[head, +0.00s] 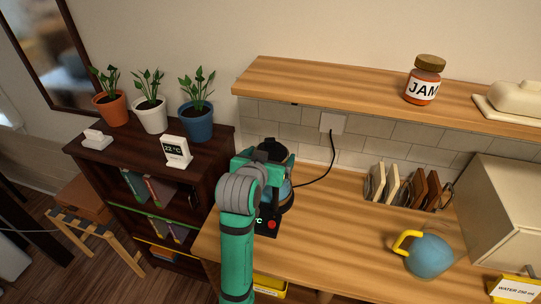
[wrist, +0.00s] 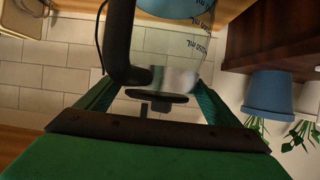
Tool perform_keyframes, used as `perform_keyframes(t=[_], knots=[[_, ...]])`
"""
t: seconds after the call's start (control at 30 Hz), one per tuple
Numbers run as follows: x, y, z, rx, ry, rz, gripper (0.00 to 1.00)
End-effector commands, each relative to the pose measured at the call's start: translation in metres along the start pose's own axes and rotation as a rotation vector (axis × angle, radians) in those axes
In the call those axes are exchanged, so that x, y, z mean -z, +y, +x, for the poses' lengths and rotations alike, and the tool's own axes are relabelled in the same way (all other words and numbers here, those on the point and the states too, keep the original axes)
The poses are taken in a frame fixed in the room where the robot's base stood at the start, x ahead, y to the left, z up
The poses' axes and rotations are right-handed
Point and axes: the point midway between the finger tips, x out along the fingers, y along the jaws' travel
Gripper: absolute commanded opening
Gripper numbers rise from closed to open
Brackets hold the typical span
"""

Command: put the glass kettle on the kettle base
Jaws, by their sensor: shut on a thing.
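The glass kettle (head: 288,189) is behind my forearm in the head view, with a black lid, a dark handle and blue liquid. My gripper (head: 262,160) is at its upper part, shut on it. In the wrist view the kettle appears upside down, with its black handle (wrist: 121,45), metal collar (wrist: 175,80) and printed volume marks. The exact finger contact is hidden. The dark kettle base (head: 271,225), with a red button, shows below and in front of the kettle on the counter. My arm hides the kettle's bottom, so I cannot tell whether it touches the base.
A cord runs to a wall socket (head: 333,122). A wooden shelf (head: 300,86) overhangs the counter (head: 340,230). A blue pot with a yellow handle (head: 430,256) and a rack (head: 403,187) stand right. A dark bookcase (head: 120,170) with several plants stands left. The middle counter is clear.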

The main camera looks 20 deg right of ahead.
Motion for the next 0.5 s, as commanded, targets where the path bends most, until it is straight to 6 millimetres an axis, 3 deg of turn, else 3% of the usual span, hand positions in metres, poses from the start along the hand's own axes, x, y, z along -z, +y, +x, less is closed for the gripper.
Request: perform_keyframes(t=[0.37, 0.4, 0.5], knots=[[-0.0003, -0.0017, -0.0002, 0.003, 0.007, 0.001, 0.34], [-0.0019, -0.0015, 0.0006, 0.002, 0.002, 0.000, 0.96], [-0.0018, -0.0011, 0.0007, 0.002, 0.002, 0.000, 1.00]])
